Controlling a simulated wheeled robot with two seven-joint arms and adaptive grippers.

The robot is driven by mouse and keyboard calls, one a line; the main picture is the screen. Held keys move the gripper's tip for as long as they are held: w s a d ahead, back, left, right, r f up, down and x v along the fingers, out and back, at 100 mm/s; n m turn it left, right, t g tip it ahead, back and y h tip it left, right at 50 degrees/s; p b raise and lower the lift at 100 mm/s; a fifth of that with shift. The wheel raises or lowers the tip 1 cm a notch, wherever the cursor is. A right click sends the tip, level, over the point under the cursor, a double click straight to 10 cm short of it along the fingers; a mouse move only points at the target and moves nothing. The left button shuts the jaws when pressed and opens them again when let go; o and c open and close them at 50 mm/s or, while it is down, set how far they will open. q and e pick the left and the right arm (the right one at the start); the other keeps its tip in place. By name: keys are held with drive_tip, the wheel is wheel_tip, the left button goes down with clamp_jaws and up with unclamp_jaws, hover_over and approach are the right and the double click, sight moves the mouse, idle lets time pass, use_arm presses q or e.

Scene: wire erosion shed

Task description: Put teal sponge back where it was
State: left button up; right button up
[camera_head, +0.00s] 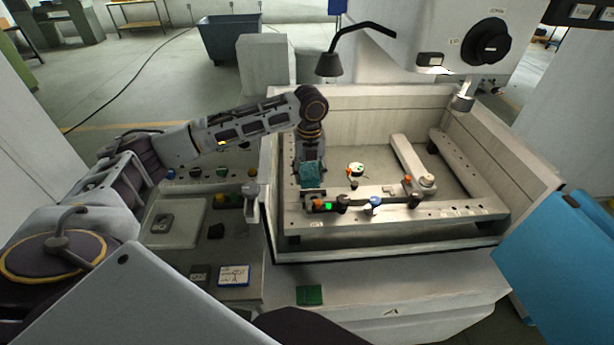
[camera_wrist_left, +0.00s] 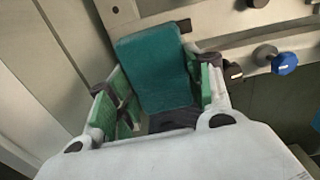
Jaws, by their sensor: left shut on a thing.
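The teal sponge (camera_head: 311,175) is held by my left gripper (camera_head: 311,163) over the left beam of the work frame inside the machine tank. In the left wrist view, the sponge (camera_wrist_left: 157,68) stands between the two green-padded fingers of the left gripper (camera_wrist_left: 160,95), which is shut on it. I cannot tell from these views whether the sponge touches the beam below it. My right gripper is not seen in either view.
The tank wall (camera_head: 510,155) encloses the frame (camera_head: 450,210). Clamps with orange and blue knobs (camera_head: 375,203) sit along its front beam. A black lamp (camera_head: 330,64) hangs above. A green block (camera_head: 309,295) lies on the front ledge. A blue panel (camera_head: 560,255) stands at right.

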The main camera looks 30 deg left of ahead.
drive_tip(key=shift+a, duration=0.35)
